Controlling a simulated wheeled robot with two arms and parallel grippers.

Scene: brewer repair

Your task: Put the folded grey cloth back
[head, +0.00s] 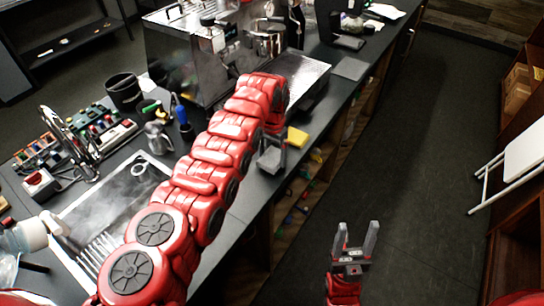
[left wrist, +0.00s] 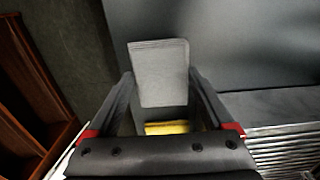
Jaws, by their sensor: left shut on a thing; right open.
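The folded grey cloth (left wrist: 158,72) shows in the left wrist view between the fingertips of my left gripper (left wrist: 163,85), which is shut on it. In the head view my left gripper (head: 272,152) is over the counter's front edge, and its grey parts and the cloth are hard to tell apart there. A yellow folded piece (head: 297,137) is right beside it; it also shows in the left wrist view (left wrist: 167,127), below the grey cloth. My right gripper (head: 354,248) is open and empty over the floor, in front of the counter.
A steel espresso machine (head: 190,55) with a drip tray (head: 300,72) stands behind my left arm. A flat grey piece (head: 350,68) lies on the counter to the right of the tray. Tools, small bottles and a dark mat crowd the left. The floor at right is clear up to a white folding chair (head: 522,150).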

